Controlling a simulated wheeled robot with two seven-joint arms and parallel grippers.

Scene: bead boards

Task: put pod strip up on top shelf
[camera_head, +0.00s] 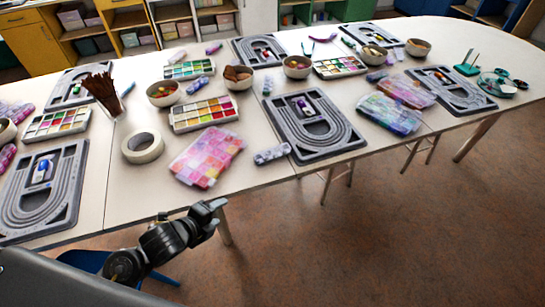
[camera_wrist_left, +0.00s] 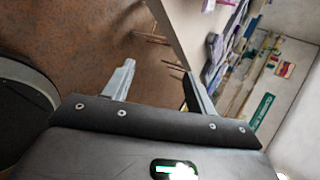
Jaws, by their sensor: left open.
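My left gripper (camera_head: 212,210) is in front of the table's near edge, below the pink bead case. It is open, and the left wrist view shows nothing between its two fingers (camera_wrist_left: 158,85). A short patterned strip (camera_head: 271,154) lies at the near table edge, to the right of the pink case; it may be the pod strip. Similar small strips lie further back, one of them (camera_head: 197,85) near a paint-like bead tray, so I cannot tell which is meant. Shelves (camera_head: 83,33) with bins stand behind the table. My right gripper is not in view.
The long white table (camera_head: 262,185) holds grey bead boards (camera_head: 345,140), bowls (camera_head: 163,105), bead trays (camera_head: 205,124), a tape roll (camera_head: 142,159) and the pink case (camera_head: 207,168). Brown floor (camera_head: 400,230) in front is mostly free. A blue chair (camera_head: 85,262) stands near my arm.

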